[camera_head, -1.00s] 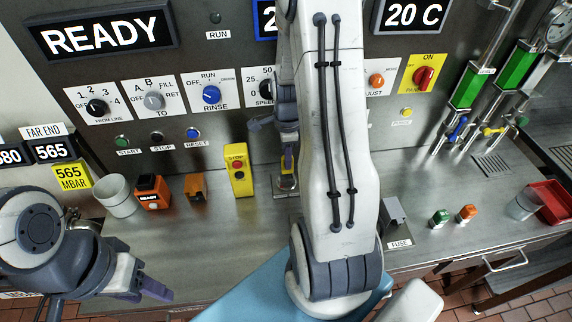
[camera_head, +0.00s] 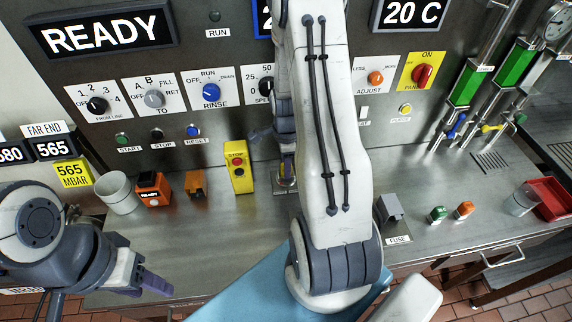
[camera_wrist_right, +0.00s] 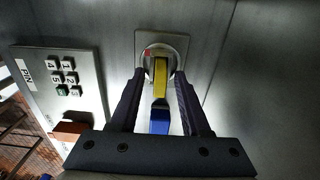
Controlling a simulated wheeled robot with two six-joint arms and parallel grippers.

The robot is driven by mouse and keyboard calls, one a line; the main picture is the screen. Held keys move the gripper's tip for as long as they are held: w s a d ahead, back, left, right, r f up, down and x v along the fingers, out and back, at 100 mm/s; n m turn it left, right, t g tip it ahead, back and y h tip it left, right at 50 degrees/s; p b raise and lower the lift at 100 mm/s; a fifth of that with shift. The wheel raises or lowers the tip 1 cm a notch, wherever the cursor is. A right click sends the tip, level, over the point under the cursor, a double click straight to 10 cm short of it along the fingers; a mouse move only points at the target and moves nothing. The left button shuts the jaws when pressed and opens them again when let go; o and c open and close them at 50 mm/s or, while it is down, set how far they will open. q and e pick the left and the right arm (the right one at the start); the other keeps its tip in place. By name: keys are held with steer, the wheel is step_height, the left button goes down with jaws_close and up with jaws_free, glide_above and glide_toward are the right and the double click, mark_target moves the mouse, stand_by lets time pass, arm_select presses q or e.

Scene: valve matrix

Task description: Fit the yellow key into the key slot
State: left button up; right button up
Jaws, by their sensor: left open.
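The yellow key (camera_wrist_right: 160,78), with a blue part (camera_wrist_right: 159,122) at its near end, stands in line with the round key slot (camera_wrist_right: 149,54) on its square plate in the right wrist view. Its far end meets the slot's face. I cannot tell how deep it sits. My right gripper (camera_wrist_right: 160,75) is open around the key, with a gap between each finger and the key. In the head view my right arm hides most of this; part of the slot's plate (camera_head: 286,184) shows. My left gripper (camera_head: 148,283) is open and empty at the lower left.
A keypad (camera_wrist_right: 65,80) stands left of the slot in the right wrist view. Along the bench are a white cup (camera_head: 118,195), an orange box (camera_head: 153,190), a yellow stop box (camera_head: 238,170), a fuse holder (camera_head: 391,210) and a red tray (camera_head: 552,197). The bench front is clear.

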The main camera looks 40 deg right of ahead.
steer(key=shift+r, duration=0.6)
step_height(320, 180, up, 11)
steer(key=b, duration=0.1)
steer(key=shift+b, duration=0.35)
steer(key=s+a+r+n, duration=0.1)
steer(key=a+r+n, duration=0.1)
steer(key=a+n, duration=0.6)
steer(key=s+a+r+n, duration=0.15)
steer(key=a+n, duration=0.35)
steer(key=a, duration=0.5)
steer(key=s+a+r+n+y, duration=0.1)
steer(key=s+a+n, duration=1.2)
steer(key=n, duration=0.5)
steer(key=shift+s+r+n, duration=0.3)
steer(key=shift+s+n, duration=0.1)
